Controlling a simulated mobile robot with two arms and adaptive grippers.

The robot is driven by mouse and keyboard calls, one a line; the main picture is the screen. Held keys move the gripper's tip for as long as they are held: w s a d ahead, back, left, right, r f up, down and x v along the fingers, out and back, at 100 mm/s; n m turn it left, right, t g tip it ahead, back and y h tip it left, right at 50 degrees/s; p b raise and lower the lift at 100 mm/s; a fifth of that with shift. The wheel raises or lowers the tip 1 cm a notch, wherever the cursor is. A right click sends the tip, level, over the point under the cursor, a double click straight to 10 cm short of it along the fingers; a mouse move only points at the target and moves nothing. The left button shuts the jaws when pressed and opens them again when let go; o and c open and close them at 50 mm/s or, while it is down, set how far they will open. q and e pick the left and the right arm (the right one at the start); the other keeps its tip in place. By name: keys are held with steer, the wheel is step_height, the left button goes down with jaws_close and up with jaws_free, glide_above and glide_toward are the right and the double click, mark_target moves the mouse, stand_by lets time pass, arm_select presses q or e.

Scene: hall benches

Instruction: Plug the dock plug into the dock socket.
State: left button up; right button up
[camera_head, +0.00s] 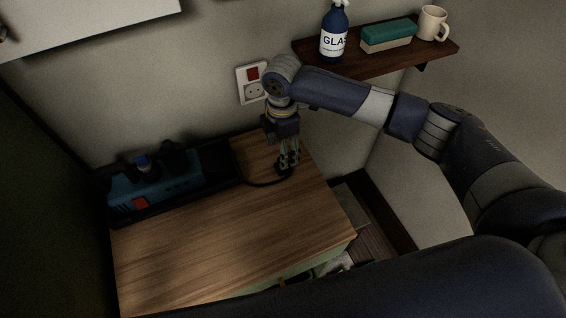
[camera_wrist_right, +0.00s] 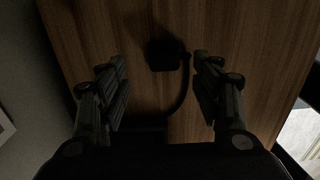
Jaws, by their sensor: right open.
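The dock plug looks to be the small black piece on the wooden bench top, under my right gripper (camera_head: 288,163); in the head view the fingers mostly cover it. In the right wrist view this black plug (camera_wrist_right: 162,55) lies between and beyond the fingertips of my open right gripper (camera_wrist_right: 160,62), with a gap on both sides. A black cable leads from it towards the blue unit (camera_head: 155,188). A white wall plate (camera_head: 252,91) has a round socket and a red switch; my right wrist is close beside it. I cannot tell whether this is the dock socket. My left gripper is not in view.
The blue unit, with a red switch, sits in a black tray (camera_head: 218,181) along the bench's back left. The bench top (camera_head: 220,240) is clear in front. A wall shelf (camera_head: 385,60) holds a spray bottle (camera_head: 334,35), a green-topped block (camera_head: 388,37) and a mug (camera_head: 432,22).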

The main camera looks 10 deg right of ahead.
mark_target(277, 165)
steer(key=shift+f, duration=0.4)
steer(key=f, duration=0.1)
steer(key=f+p, duration=0.1)
steer(key=f, duration=0.1)
steer(key=f+p, duration=0.1)
steer(key=shift+s+f, duration=0.3)
steer(key=shift+f, duration=0.05)
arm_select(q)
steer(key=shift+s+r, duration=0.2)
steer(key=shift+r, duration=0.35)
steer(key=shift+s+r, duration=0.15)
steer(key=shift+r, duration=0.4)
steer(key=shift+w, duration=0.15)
arm_select(e)
steer(key=shift+c, duration=0.6)
steer(key=c, duration=1)
